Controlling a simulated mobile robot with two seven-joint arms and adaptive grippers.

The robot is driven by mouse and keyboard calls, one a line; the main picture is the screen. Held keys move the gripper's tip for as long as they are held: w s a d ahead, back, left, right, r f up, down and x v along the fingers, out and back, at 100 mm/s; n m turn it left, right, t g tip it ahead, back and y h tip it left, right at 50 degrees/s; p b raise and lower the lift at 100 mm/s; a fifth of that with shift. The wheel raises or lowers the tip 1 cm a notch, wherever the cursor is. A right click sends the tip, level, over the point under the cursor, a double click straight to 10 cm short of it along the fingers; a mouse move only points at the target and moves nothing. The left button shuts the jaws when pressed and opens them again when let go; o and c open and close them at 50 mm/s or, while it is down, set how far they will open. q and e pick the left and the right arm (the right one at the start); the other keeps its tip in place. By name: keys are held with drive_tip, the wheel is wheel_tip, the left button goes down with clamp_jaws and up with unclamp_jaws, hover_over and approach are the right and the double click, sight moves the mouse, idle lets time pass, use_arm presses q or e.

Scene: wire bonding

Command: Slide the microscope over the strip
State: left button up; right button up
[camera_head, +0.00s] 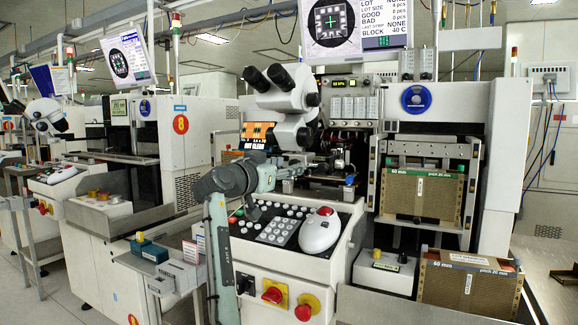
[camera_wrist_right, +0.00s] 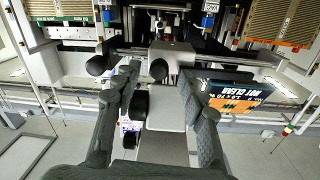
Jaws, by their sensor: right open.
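The microscope (camera_head: 289,98) is white with black eyepieces and stands over the front of the bonding machine. My right gripper (camera_head: 291,172) is just below the microscope's lower body, above the control panel. In the right wrist view its two dark fingers (camera_wrist_right: 160,75) are spread wide. A pale body with black round parts, which looks like the microscope (camera_wrist_right: 166,108), shows between and beyond them. I cannot tell whether a finger touches it. The bonding stage (camera_head: 338,160) lies right of the gripper; I cannot make out the strip there. My left gripper is out of view.
A sloped control panel (camera_head: 278,225) with a white mouse-like device (camera_head: 320,231) lies under the gripper. A monitor (camera_head: 345,28) hangs above.

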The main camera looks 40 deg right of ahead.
drive_tip(key=v, duration=1)
drive_tip(key=shift+a, duration=0.2)
drive_tip(key=shift+s+r, duration=0.1)
